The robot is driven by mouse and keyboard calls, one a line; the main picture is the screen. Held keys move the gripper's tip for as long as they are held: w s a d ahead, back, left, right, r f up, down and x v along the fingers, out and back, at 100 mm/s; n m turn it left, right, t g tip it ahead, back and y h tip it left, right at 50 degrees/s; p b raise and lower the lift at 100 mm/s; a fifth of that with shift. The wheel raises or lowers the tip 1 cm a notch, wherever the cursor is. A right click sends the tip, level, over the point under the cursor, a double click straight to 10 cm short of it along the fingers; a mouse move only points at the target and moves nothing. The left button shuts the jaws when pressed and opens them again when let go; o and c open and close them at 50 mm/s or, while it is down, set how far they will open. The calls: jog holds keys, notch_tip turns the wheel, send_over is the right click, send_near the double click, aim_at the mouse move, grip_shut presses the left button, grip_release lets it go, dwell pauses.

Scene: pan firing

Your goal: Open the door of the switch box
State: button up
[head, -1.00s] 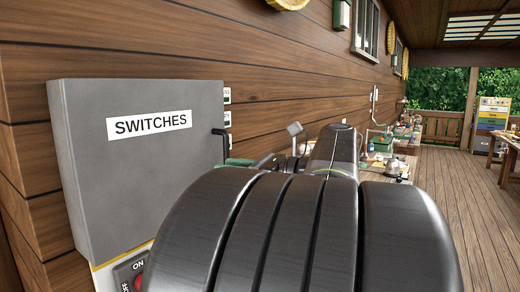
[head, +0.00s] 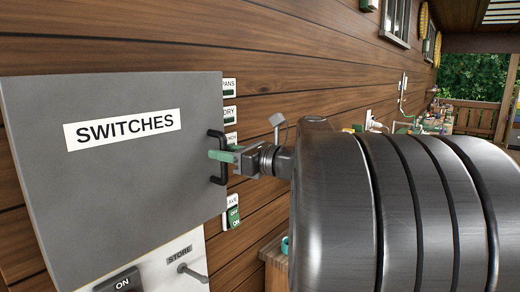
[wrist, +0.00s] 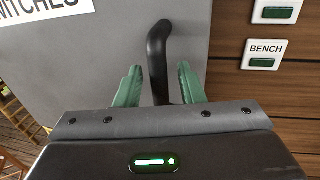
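The switch box door (head: 120,190) is a grey panel with a white SWITCHES label, at the left of the head view. I see no gap at its right edge. A black bar handle (head: 218,180) is on that edge. My gripper (head: 222,156) has its green fingers at the handle, reaching in from the right. In the wrist view the handle (wrist: 158,40) runs down between the two spread fingers of my gripper (wrist: 159,67), with a gap showing on each side. The lower end of the handle is hidden behind the gripper body.
Below the door is a white panel (head: 165,265) with an ON switch (head: 122,283) and a STORE lever (head: 190,270). Small labelled switches, one marked BENCH (wrist: 263,55), line the wooden wall to the right. A wooden stand (head: 277,262) is below my arm.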

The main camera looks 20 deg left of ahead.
jog(key=shift+a, duration=0.35)
jog(key=shift+c, duration=0.2)
grip_shut()
